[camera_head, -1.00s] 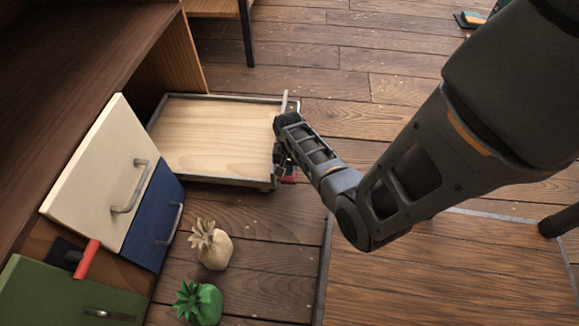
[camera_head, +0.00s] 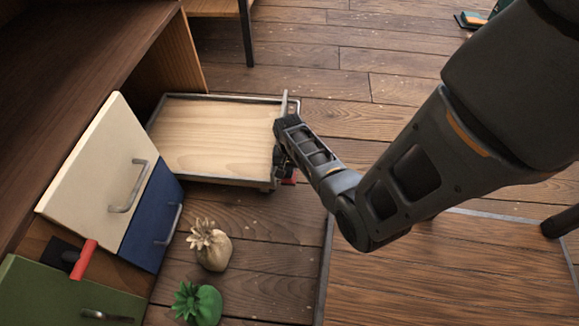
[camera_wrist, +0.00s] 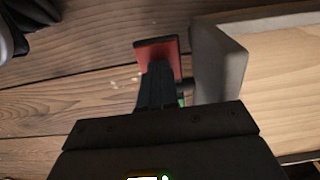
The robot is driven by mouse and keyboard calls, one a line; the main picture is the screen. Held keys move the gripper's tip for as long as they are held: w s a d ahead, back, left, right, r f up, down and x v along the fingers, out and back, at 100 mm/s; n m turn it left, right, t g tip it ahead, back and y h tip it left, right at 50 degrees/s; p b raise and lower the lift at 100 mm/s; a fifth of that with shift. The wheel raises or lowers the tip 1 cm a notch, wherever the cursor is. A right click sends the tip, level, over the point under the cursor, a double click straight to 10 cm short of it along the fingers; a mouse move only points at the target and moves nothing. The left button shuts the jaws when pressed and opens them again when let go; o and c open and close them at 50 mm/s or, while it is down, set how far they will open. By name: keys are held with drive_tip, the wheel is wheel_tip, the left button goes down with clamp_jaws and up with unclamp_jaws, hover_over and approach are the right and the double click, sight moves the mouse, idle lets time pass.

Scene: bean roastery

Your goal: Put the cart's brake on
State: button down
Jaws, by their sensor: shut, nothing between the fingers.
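The cart (camera_head: 205,180) is a low platform with a pale wooden deck and a grey metal rim, standing on the floor. Its corner (camera_wrist: 220,65) fills the right of the wrist view. A red brake pedal (camera_wrist: 157,48) sticks out beside that corner, and a sliver of it (camera_head: 290,181) shows below my gripper in the head view. My gripper (camera_wrist: 158,80) is shut and empty, with its fingertips over the pedal's near part; I cannot tell if they touch. A small green patch (camera_wrist: 181,100) shows beside the fingers. In the head view my gripper (camera_head: 284,168) is at the cart's right side.
Left of the cart stand cabinet fronts in cream (camera_head: 100,170), blue (camera_head: 152,215) and green (camera_head: 65,295), with handles. Open plank floor lies behind and right.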

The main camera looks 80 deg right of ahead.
drive_tip(key=shift+f, duration=0.35)
drive_tip(key=shift+r, duration=0.1)
wheel_tip(320, 180, up, 7)
drive_tip(key=p, duration=0.7)
drive_tip(key=shift+a, duration=0.1)
idle(0.7)
